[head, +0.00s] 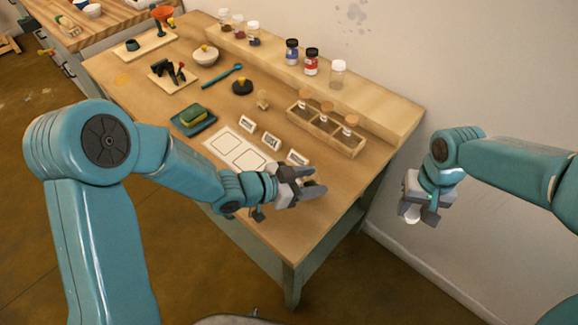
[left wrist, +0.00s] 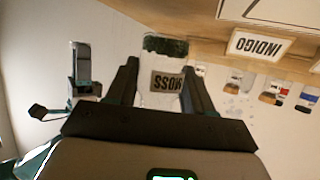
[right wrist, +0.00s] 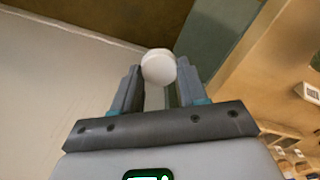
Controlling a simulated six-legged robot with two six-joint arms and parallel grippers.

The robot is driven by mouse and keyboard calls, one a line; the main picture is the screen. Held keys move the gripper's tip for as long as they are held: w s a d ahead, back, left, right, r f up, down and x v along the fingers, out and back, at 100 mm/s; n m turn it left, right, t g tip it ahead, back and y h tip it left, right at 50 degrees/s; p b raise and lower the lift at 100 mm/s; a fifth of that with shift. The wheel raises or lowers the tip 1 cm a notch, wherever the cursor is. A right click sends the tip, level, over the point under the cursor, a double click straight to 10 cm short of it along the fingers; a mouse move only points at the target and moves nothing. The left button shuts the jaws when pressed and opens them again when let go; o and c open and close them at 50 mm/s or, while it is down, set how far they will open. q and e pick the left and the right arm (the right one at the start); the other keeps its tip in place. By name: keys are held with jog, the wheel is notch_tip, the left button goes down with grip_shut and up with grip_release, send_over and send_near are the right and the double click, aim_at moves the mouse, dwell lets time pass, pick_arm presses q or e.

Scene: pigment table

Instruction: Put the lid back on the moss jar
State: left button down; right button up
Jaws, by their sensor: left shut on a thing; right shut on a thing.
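The moss jar (left wrist: 165,82), clear with a MOSS label and dark green contents, is between the fingers of my left gripper (left wrist: 160,85) in the left wrist view. It looks upside down in that picture. In the head view my left gripper (head: 308,182) is over the table's front right edge, and the jar is largely hidden there. My right gripper (right wrist: 160,85) is shut on a round white lid (right wrist: 158,66). In the head view my right gripper (head: 420,210) is off the table's right side, apart from the left one, with the lid (head: 412,216) below it.
The table (head: 262,125) holds a white mat (head: 235,150), name cards (head: 271,142), a wooden rack (head: 325,130) with cork-topped jars, and a green sponge on a tray (head: 193,123). Jars stand on the raised back shelf (head: 365,97). The space between my grippers is clear.

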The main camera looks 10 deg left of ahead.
pick_arm(q)
jog(key=shift+s+d+f+m+g+h, duration=0.2)
jog(key=shift+d+m+g+h, duration=0.1)
jog(key=shift+d+m+g, duration=0.25)
jog(key=shift+s+d+f+m+g+h, duration=0.1)
jog(key=shift+s+d+m+g+h, duration=0.2)
jog(key=shift+d, duration=0.45)
jog(key=shift+w, duration=0.1)
